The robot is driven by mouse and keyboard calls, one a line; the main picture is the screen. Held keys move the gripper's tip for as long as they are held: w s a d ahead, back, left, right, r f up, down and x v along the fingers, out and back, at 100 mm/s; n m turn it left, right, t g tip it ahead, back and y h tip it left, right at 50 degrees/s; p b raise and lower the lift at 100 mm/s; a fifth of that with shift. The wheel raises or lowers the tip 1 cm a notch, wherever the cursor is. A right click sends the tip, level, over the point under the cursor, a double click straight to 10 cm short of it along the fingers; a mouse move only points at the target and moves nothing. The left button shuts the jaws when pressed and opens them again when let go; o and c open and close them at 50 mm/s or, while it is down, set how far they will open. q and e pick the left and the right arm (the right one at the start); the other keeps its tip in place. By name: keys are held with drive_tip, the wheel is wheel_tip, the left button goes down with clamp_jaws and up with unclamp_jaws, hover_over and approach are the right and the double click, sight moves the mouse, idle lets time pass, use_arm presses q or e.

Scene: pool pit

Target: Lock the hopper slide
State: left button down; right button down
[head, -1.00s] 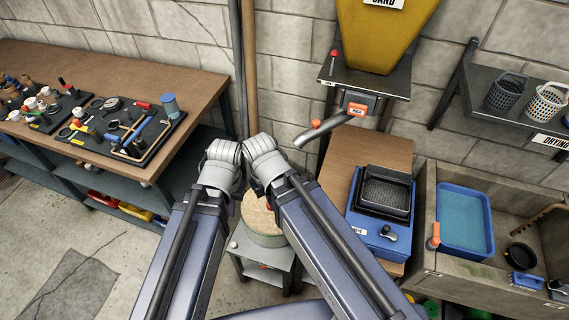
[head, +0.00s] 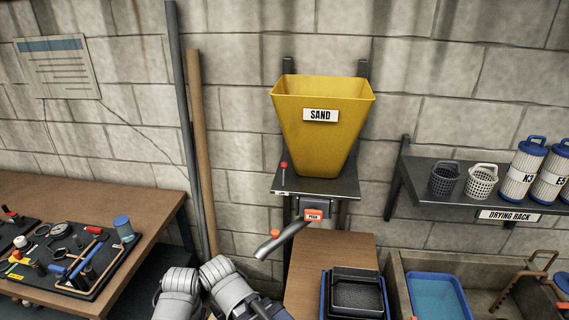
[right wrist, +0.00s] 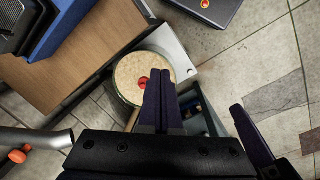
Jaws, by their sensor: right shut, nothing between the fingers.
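The yellow sand hopper (head: 318,140) stands on a dark wall bracket in the head view. Below it is a grey housing with an orange labelled tab (head: 314,215), which looks like the slide; whether it is locked I cannot tell. A red-knobbed pin (head: 284,170) stands upright on the bracket, left of the hopper. A grey spout (head: 283,240) slants down to the left. My right gripper (right wrist: 160,75) is shut and empty in the right wrist view, above a round sand-topped container (right wrist: 145,75). A dark finger (right wrist: 250,135) beside it may be my left gripper's; its jaw state is unclear.
A wooden stand (head: 328,255) carries a blue tray unit (head: 325,300) below the spout. The tool bench (head: 150,190) is at left, the drying rack (head: 440,200) with baskets and filters at right. A sink holds a blue basin (head: 437,295). Two poles lean on the wall.

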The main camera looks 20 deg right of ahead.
drive_tip(key=w+d+r+n+t+h+p, duration=0.1)
drive_tip(key=w+d+r+t+h+p, duration=0.25)
drive_tip(key=w, duration=0.65)
drive_tip(key=w+d+r+n+h+p, duration=0.1)
drive_tip(key=w+d+r+h+p, duration=0.15)
drive_tip(key=w+d+r, duration=0.6)
drive_tip(key=n+t+h+p, duration=0.3)
drive_tip(key=t+h+p, duration=0.1)
approach(284, 174)
drive_tip(key=w+a+r, duration=0.1)
drive_tip(key=w+a, duration=0.2)
drive_tip(key=w, duration=0.4)
drive_tip(key=shift+s+a+r, duration=0.15)
drive_tip(key=shift+s+a, duration=0.1)
drive_tip(key=d+f, duration=0.1)
drive_tip(key=d, duration=0.2)
drive_tip(key=w+d+f+b, duration=0.1)
drive_tip(key=d, duration=0.1)
drive_tip(key=w+d+b, duration=0.1)
drive_tip(key=d, duration=0.2)
drive_tip(key=shift+w+d+f, duration=0.15)
drive_tip(key=shift+d+f, duration=0.2)
drive_tip(key=shift+f, duration=0.05)
drive_tip(key=shift+s+d+r, duration=0.1)
drive_tip(key=shift+s+d, duration=0.05)
drive_tip(key=shift+s, duration=0.3)
drive_tip(key=shift+b, duration=0.3)
